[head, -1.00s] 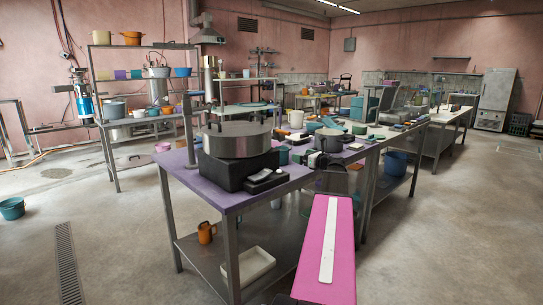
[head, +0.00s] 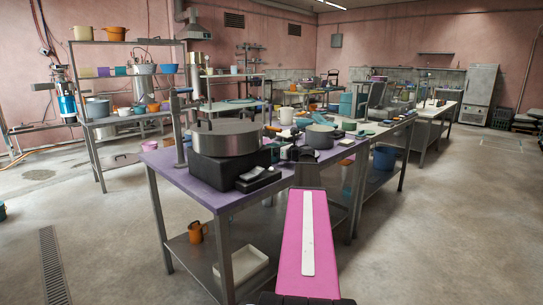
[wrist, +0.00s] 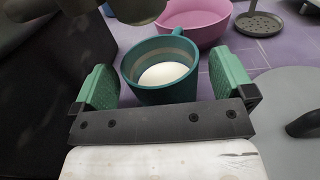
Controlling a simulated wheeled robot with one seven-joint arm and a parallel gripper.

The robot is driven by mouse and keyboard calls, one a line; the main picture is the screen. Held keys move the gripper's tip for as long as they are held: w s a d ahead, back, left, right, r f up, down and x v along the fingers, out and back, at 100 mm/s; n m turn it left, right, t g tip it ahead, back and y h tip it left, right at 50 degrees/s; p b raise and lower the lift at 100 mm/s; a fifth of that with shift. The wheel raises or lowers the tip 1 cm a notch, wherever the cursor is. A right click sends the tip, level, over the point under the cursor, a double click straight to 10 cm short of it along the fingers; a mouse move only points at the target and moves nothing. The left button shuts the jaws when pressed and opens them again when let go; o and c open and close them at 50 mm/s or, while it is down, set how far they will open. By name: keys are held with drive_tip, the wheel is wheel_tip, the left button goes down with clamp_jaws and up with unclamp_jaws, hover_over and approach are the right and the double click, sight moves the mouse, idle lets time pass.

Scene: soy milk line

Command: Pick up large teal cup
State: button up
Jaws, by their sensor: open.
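A teal cup (wrist: 162,94) with a handle at its top rim stands on the purple table top in the wrist view. A smooth white mass shows inside it. My gripper (wrist: 164,76) is open, with one green pad to the left of the cup and one to the right. A gap shows on the right side; on the left the pad is very close, and I cannot tell whether it touches. In the head view, my gripper (head: 300,155) is over the table, small and dark, and a teal shape there is partly hidden, so I cannot confirm it is the cup.
A pink bowl (wrist: 192,22) stands just beyond the cup. A grey round lid (wrist: 285,125) with a black handle is close on the right. A large metal pot (head: 222,138) on a black block (head: 222,170) stands left of my gripper. A perforated disc (wrist: 258,22) lies farther back.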

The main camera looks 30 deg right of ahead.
drive_tip(key=x, duration=0.2)
drive_tip(key=shift+w+a, duration=0.15)
drive_tip(key=shift+w, duration=0.2)
drive_tip(key=c, duration=1)
drive_tip(key=shift+o, duration=0.2)
drive_tip(key=shift+r, duration=0.15)
